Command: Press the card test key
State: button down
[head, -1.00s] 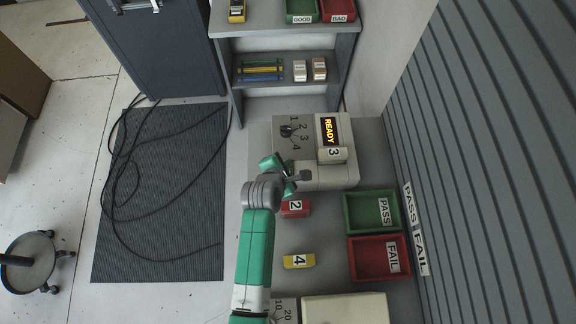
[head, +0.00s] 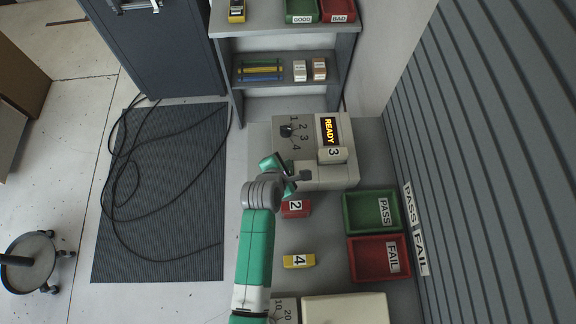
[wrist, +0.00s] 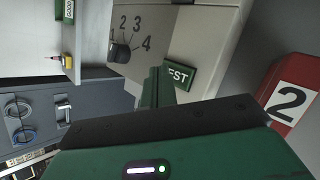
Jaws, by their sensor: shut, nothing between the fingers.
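The card tester (head: 283,152) is a beige box with a numbered dial (head: 287,131) and a display (head: 329,131) reading READY. A card marked 3 (head: 333,154) stands at the tester below the display. In the wrist view, a green key (wrist: 179,75) with letters ending in "EST" sits on the tester's face beside the dial (wrist: 119,53); the fingers partly cover it. My gripper (wrist: 158,85) is shut and empty, its tips close to the key's left edge. I cannot tell whether they touch it. In the head view, my gripper (head: 297,178) is at the tester's near side.
A red card marked 2 (head: 295,208) and a yellow card marked 4 (head: 299,261) lie on the bench. A green PASS tray (head: 348,211) and a red FAIL tray (head: 353,258) are to the right. The red 2 card (wrist: 284,92) is close beside my gripper in the wrist view.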

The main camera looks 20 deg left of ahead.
jog(key=shift+f, duration=0.1)
jog(key=shift+f, duration=0.35)
jog(key=shift+f, duration=0.35)
dwell(0.5)
jog(key=shift+r, duration=0.15)
jog(key=shift+r+p, duration=0.6)
jog(key=shift+p, duration=0.05)
notch_tip(320, 180, up, 5)
jog(key=p, duration=0.5)
jog(key=shift+r, duration=0.15)
